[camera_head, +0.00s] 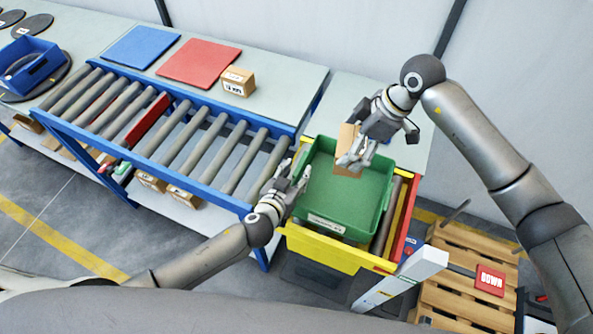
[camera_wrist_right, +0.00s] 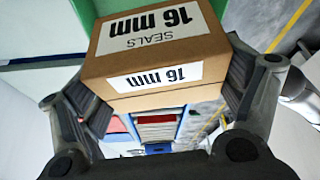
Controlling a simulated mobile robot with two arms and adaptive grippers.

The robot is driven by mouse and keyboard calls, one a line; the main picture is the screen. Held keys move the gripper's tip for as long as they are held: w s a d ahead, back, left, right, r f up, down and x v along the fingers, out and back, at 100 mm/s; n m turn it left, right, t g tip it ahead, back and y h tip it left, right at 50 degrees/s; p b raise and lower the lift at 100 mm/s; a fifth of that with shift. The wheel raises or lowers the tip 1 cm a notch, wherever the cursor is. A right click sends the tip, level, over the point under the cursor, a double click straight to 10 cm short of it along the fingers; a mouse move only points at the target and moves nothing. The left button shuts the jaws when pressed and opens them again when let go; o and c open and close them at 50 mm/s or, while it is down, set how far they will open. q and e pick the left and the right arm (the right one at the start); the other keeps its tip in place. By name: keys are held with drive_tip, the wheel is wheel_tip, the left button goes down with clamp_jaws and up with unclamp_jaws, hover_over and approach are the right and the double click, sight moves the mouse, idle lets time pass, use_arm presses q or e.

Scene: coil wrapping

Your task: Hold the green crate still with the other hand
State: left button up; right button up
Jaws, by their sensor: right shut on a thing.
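The green crate (camera_head: 335,212) sits in a yellow-framed stand past the right end of the roller conveyor. My left gripper (camera_head: 291,176) is at the crate's left wall, its fingers spread apart near the rim. I cannot tell if they touch the wall. My right gripper (camera_head: 354,160) is above the far part of the crate, shut on a brown carton (camera_head: 346,141). In the right wrist view the carton (camera_wrist_right: 155,50) reads "SEALS 16 mm" and sits between both fingers. Part of the crate's far side is hidden by my right gripper.
The roller conveyor (camera_head: 190,140) with blue rails lies to the left. A small carton (camera_head: 238,82), a red mat (camera_head: 200,62) and a blue mat (camera_head: 141,46) lie on the table behind it. A wooden pallet (camera_head: 455,285) with a red sign is at right.

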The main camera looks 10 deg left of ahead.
use_arm(q)
drive_tip(key=shift+w+d+f, duration=0.1)
drive_tip(key=shift+w+f, duration=0.05)
drive_tip(key=shift+w, duration=0.35)
use_arm(e)
drive_tip(key=shift+r, duration=0.1)
use_arm(q)
drive_tip(key=shift+c, duration=0.4)
clamp_jaws()
idle(0.6)
use_arm(e)
wheel_tip(320, 180, down, 6)
drive_tip(key=shift+r, duration=0.1)
